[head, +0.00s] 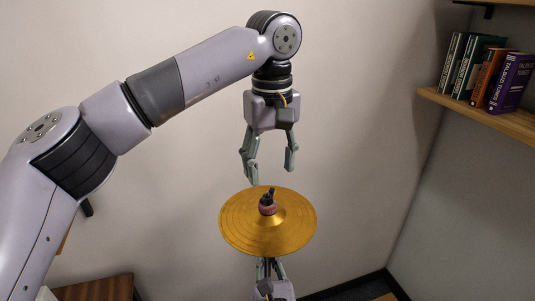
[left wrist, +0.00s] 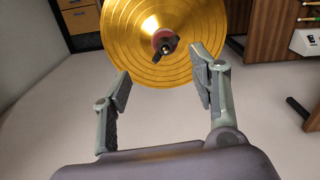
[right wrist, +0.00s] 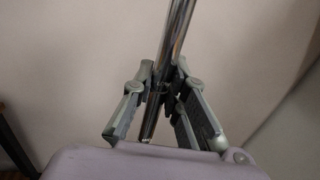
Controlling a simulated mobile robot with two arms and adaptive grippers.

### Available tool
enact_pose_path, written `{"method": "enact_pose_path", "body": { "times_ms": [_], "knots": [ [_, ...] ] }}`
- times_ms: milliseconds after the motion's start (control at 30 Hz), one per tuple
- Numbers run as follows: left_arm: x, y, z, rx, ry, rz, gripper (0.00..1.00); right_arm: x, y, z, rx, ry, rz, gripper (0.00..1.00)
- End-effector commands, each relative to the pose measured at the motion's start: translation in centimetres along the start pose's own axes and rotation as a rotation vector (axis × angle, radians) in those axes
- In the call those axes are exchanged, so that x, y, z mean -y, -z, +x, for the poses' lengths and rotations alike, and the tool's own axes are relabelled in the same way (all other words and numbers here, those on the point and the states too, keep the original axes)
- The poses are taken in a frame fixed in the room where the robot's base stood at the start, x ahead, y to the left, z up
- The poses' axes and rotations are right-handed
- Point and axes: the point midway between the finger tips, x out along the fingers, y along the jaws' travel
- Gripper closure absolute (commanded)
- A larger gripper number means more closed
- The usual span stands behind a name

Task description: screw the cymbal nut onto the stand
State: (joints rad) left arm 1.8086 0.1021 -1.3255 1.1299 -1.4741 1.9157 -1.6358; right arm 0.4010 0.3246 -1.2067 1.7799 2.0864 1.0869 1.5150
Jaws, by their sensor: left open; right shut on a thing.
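The gold cymbal (head: 240,232) sits level on top of the stand, and it also shows in the left wrist view (left wrist: 130,45). The dark winged cymbal nut (head: 268,196) is at the cymbal's centre, above a reddish washer (head: 268,209); the left wrist view shows the nut (left wrist: 168,46) too. How far down the thread it sits, I cannot tell. My left gripper (head: 271,174) is open and empty above the nut, fingers pointing down, apart from it. My right gripper (right wrist: 165,92) is shut on the chrome stand pole (right wrist: 177,35) below the cymbal.
A wooden shelf (head: 485,112) with several books (head: 488,72) is on the right wall. Brown wooden furniture (head: 98,290) stands at lower left. The left wrist view shows a wooden cabinet (left wrist: 278,30) and a white device (left wrist: 308,42) at upper right. The air around the cymbal is clear.

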Motion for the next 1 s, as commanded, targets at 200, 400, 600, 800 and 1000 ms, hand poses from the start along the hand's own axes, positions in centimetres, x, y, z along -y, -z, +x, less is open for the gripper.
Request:
{"method": "enact_pose_path", "body": {
  "times_ms": [200,400,600,800,1000],
  "knots": [
    [0.2,-0.1,-0.4,0.002,0.0,-0.429,0.45,0.0,-0.2,0.1,0.004,0.0,0.001,1.0],
    [0.3,-0.1,-0.7,0.003,0.0,-0.825,0.45,0.0,-0.2,0.1,0.004,0.0,0.001,1.0],
    [0.4,-0.2,-1.1,0.006,0.001,-1.22,0.45,0.0,-0.2,0.1,0.004,0.0,0.001,1.0],
    [0.5,-0.2,-1.4,0.008,0.002,-1.615,0.45,0.0,-0.2,0.1,0.004,0.0,0.001,1.0],
    [0.7,-0.3,-1.8,0.008,0.006,-2.01,0.45,0.0,-0.2,0.1,0.005,0.0,0.001,1.0]
  ]
}}
